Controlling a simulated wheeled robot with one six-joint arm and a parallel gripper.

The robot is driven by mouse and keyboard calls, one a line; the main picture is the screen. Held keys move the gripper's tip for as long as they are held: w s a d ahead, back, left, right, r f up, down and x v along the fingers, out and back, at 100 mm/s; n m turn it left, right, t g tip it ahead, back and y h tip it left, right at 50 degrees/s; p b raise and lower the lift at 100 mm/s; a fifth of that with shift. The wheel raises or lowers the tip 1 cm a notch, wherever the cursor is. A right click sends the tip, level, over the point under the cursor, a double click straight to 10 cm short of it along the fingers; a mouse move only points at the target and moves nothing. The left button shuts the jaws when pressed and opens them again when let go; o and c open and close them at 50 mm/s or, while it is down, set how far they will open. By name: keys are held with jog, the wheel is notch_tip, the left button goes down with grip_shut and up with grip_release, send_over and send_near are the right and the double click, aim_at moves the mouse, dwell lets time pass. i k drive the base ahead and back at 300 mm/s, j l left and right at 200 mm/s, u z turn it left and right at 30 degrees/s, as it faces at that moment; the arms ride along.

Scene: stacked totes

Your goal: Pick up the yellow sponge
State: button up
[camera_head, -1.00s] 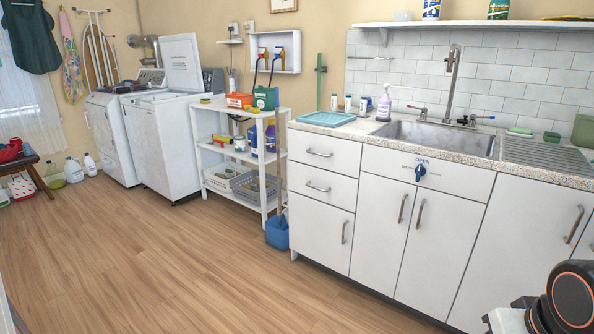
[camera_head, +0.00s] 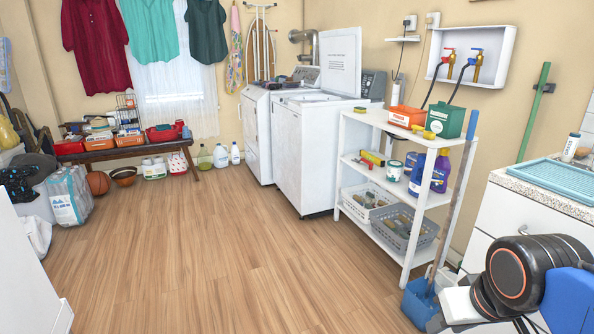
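A yellow and dark item (camera_head: 373,157) lies on the cart's middle shelf. My gripper is not in view; only part of my arm shows at the lower right, in front of the counter.
The orange box (camera_head: 406,117) and green box (camera_head: 445,120) stand on the cart. A blue bucket-like item (camera_head: 420,303) stands beside it. White washing machines (camera_head: 305,150) stand behind. A bench (camera_head: 120,152) with goods is at the back left. The wooden floor (camera_head: 200,250) is clear.

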aim_at(359, 110)
jog(key=i+j+u, duration=0.1)
jog(key=i+u, duration=0.2)
jog(key=i, duration=0.55)
jog(key=i+l+u, duration=0.1)
jog(key=i+u, duration=0.2)
jog(key=i, duration=0.5)
jog(key=i+z, duration=0.7)
jog(key=i, duration=0.2)
jog(key=i+j+z, duration=0.65)
jog(key=i, duration=0.15)
jog(key=l, duration=0.1)
